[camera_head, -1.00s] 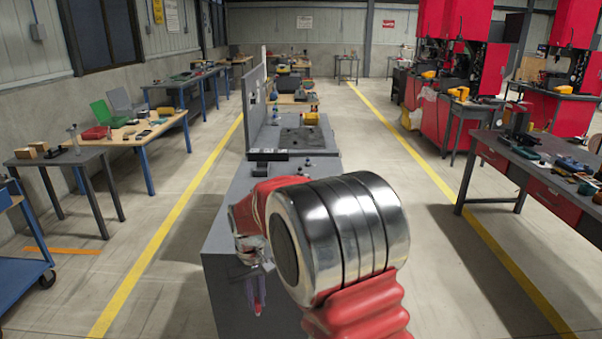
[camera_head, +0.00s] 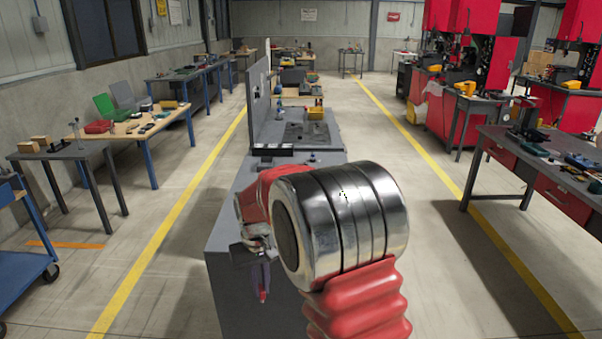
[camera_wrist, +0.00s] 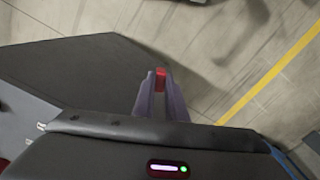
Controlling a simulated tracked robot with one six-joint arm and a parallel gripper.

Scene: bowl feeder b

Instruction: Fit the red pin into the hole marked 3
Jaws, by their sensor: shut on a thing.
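My gripper (camera_head: 262,284) hangs pointing down at the left side of the grey bench, below my red and silver arm. Its purple-grey fingers are shut on the red pin (camera_wrist: 160,76), which shows as a small red block between the fingertips in the wrist view. In the head view the red pin (camera_head: 263,296) is a small spot at the finger ends.
The grey bench (camera_head: 225,290) runs away from me, with an upright grey panel (camera_head: 262,110) and a yellow bin (camera_head: 318,113) farther along. A dark block (camera_head: 272,150) lies across it. Side tables stand left and right. Floor aisles with yellow lines are clear.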

